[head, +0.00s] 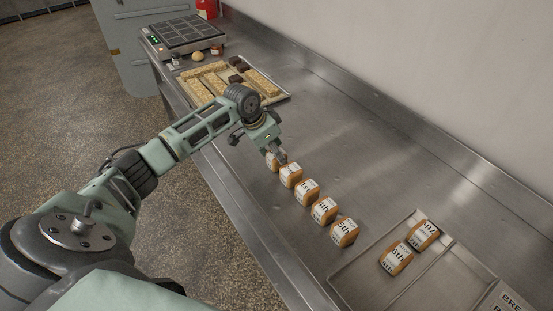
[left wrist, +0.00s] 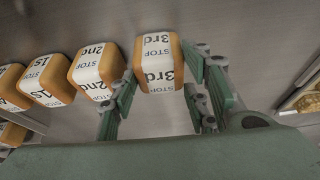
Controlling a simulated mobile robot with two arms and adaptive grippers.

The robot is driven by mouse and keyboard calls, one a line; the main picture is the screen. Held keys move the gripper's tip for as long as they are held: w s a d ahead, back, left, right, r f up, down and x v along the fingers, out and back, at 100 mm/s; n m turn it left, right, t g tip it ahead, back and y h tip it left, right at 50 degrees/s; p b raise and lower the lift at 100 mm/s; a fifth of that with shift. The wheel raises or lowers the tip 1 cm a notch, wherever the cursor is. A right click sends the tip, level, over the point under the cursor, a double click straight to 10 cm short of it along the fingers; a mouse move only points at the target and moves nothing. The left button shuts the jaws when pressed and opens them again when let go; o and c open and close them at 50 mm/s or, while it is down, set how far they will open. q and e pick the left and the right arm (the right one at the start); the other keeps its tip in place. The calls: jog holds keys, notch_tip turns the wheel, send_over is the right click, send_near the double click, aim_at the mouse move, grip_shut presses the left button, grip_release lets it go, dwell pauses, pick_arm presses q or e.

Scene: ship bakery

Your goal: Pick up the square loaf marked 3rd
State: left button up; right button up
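The square loaf marked 3rd, brown with a white printed band, sits between my left gripper's fingers in the left wrist view (left wrist: 158,62). In the head view it is at the far end of the loaf row (head: 271,162), partly covered by my left gripper (head: 281,155). The fingers (left wrist: 156,88) stand on either side of the loaf, close to its sides. I see no clear squeeze, and contact is hard to tell. The loaf appears to rest on the metal counter (head: 330,130). My right gripper is not in view.
The loaf marked 2nd (left wrist: 97,68) is close beside the left finger. Loaves marked 1st (head: 307,192), 4th (head: 324,210) and 5th (head: 344,232) continue the row. A metal tray (head: 362,285) at the right holds two loaves. Another tray (head: 284,97) with baked bars lies behind my gripper.

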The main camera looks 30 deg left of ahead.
pick_arm(q)
jog(key=c, duration=0.5)
jog(key=shift+c, duration=0.4)
jog(key=shift+r, duration=0.1)
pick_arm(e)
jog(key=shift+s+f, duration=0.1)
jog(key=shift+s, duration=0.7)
